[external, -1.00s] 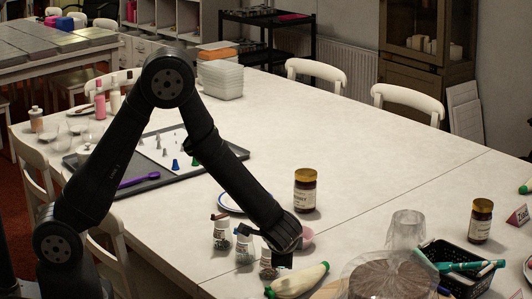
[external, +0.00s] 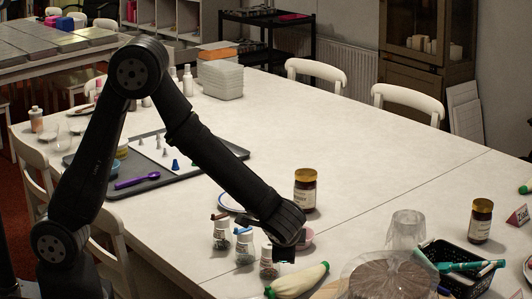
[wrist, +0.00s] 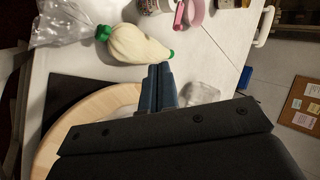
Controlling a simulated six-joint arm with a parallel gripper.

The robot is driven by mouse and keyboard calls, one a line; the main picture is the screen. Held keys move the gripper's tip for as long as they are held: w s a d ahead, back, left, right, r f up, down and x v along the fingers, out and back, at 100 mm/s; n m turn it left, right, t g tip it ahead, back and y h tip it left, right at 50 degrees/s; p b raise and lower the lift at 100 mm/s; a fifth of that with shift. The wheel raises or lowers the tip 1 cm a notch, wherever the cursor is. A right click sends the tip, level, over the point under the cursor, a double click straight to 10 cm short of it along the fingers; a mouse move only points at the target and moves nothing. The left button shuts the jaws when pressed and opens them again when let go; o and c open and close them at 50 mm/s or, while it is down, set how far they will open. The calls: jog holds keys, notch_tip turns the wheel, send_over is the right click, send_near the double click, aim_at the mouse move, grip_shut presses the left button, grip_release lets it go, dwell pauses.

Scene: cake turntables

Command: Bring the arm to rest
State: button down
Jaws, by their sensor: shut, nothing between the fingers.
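My gripper (external: 284,254) is at the end of my bent arm, low over the near part of the white table. It hangs close to several small shaker jars (external: 244,246) and the cream piping bag (external: 298,281). In the wrist view its fingers (wrist: 160,72) are together with nothing between them. Beyond the fingertips there, the piping bag (wrist: 138,44) with green ends lies on the table. Whether the gripper touches the nearest shaker cannot be told.
A brown-lidded jar (external: 305,190) stands behind the gripper. A clear-covered cake (external: 388,278), a clear cup (external: 407,230) and a black basket (external: 460,268) stand to its right. A grey tray (external: 215,164) with piping tips lies behind the arm. The table's far middle is clear.

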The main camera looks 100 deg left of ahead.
jog(key=x, duration=0.9)
jog(key=shift+s, duration=0.3)
jog(key=a, duration=0.3)
jog(key=a+f, duration=0.1)
jog(key=a, duration=0.1)
jog(key=shift+w, duration=0.15)
jog(key=shift+w+r, duration=0.1)
jog(key=shift+w, duration=0.15)
jog(key=shift+s, duration=0.1)
